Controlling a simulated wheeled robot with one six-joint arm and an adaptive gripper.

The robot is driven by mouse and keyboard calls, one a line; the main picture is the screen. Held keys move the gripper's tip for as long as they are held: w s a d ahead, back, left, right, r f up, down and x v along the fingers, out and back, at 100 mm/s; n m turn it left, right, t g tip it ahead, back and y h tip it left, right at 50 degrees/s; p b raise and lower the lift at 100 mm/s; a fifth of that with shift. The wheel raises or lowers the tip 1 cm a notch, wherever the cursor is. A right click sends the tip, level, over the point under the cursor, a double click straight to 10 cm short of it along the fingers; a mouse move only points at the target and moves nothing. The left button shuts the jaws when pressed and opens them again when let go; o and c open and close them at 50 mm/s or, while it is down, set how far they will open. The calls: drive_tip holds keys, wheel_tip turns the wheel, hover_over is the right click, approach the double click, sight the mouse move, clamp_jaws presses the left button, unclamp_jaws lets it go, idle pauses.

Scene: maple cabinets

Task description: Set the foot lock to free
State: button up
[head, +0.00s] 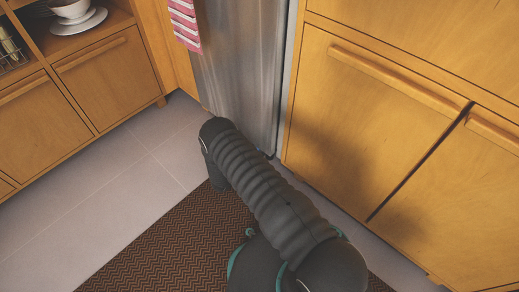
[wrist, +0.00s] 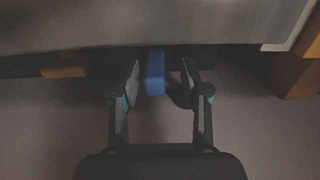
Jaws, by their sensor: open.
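A small blue tab (wrist: 155,75), which looks like the foot lock's lever, sticks out from under the bottom edge of the steel door (wrist: 150,25) in the wrist view. My gripper (wrist: 160,80) is open, with one finger on each side of the tab. Gaps show on both sides, wider on the right, so the fingers appear apart from it. In the head view the steel door (head: 242,65) stands between cabinets; my arm hides its lower part, the tab and my gripper. I cannot tell the lock's setting.
An orange-yellow block (wrist: 64,72) shows under the door's edge, left of my gripper. A wooden cabinet foot (wrist: 297,75) stands at the right. Wooden cabinets (head: 400,150) flank the door. A dark patterned rug (head: 160,245) lies on the floor; tiles at left are clear.

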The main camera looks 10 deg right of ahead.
drive_tip(key=v, duration=1.1)
drive_tip(key=shift+s+a, duration=0.2)
